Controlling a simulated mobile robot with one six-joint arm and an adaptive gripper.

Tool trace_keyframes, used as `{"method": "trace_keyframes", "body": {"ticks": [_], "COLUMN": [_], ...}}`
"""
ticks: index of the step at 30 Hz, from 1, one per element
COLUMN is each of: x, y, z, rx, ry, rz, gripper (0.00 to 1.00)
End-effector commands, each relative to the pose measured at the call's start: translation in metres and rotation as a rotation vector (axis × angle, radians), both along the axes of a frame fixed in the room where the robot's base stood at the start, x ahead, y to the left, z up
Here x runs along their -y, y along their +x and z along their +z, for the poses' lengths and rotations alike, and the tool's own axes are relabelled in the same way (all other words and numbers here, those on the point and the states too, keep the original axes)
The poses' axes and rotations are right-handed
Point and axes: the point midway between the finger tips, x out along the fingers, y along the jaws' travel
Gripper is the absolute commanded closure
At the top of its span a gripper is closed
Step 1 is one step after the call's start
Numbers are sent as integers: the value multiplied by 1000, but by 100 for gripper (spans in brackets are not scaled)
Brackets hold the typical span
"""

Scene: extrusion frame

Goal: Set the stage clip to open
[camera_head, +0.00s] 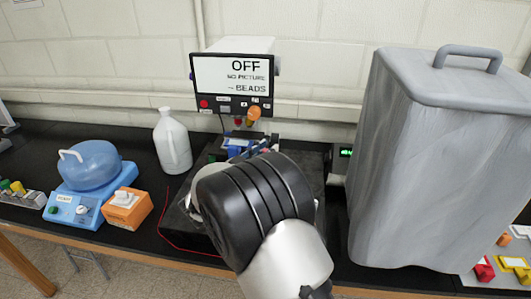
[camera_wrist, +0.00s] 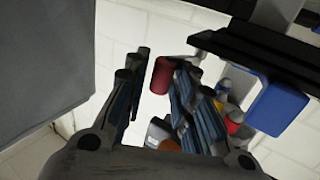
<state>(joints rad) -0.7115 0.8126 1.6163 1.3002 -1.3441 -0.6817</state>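A microscope-like unit with a screen (camera_head: 233,76) reading "OFF, NO PICTURE, BEADS" stands at the back of the bench. Below it are an orange knob (camera_head: 254,112), a red part (camera_head: 238,122) and a blue part (camera_head: 238,143); my arm covers much of the stage area. I cannot make out the stage clip for certain. In the wrist view my gripper (camera_wrist: 158,78) is open, its fingers apart. A red cylinder (camera_wrist: 162,75) shows in the gap, close to the right finger; I cannot tell whether they touch. A blue block (camera_wrist: 276,106) lies right of the fingers.
A large grey covered box (camera_head: 425,160) stands close on the right. A white jug (camera_head: 172,142), an orange box (camera_head: 127,208) and a blue device with a domed top (camera_head: 90,180) stand on the left. A red cable (camera_head: 163,225) lies near the front edge.

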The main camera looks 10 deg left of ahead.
Motion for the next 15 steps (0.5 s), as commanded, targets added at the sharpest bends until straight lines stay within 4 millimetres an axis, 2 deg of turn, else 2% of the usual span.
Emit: {"method": "trace_keyframes", "body": {"ticks": [5,15], "x": [-13,-47], "y": [-20,-82], "z": [1,0], "rx": [0,0], "ry": [0,0], "rz": [5,4], "gripper": [75,75]}}
